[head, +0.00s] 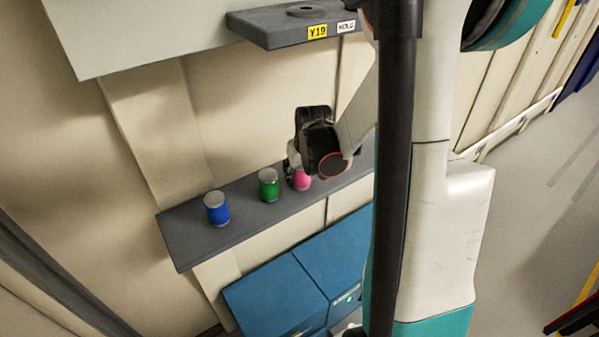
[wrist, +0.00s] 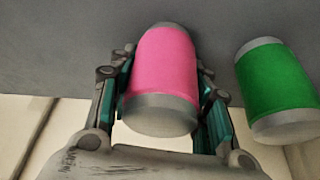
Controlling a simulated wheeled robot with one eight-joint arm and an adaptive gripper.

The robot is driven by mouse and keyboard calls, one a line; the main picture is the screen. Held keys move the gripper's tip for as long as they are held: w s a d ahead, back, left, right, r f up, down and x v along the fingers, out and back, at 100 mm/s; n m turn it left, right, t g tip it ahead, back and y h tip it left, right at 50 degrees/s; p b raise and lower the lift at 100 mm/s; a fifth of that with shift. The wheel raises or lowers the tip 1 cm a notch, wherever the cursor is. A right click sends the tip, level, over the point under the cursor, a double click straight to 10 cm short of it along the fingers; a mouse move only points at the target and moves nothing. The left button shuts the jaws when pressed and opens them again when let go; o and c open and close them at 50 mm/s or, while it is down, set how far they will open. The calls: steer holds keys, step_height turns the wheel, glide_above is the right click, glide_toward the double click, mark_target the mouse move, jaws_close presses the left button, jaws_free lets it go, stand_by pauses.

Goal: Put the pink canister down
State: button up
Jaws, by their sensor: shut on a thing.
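The pink canister (wrist: 166,68) is between the fingers of my gripper (wrist: 163,95) in the wrist view, and the fingers are shut on it. In the head view the pink canister (head: 302,181) shows below my wrist, at the grey shelf (head: 190,247), partly hidden by my gripper (head: 293,160). It looks upright. I cannot tell whether its base touches the shelf.
A green canister (head: 269,185) stands on the shelf just left of the pink one; in the wrist view it is on the right (wrist: 277,90). A blue canister (head: 216,208) stands farther left. Blue cabinets (head: 290,283) are below. A labelled upper shelf (head: 275,30) is above.

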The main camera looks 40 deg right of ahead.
steer(key=shift+f, duration=0.15)
steer(key=o, duration=1.2)
steer(key=shift+o, duration=0.2)
steer(key=p+v, duration=0.2)
steer(key=v, duration=1)
steer(key=shift+r, duration=0.25)
steer(key=shift+a+f, duration=0.1)
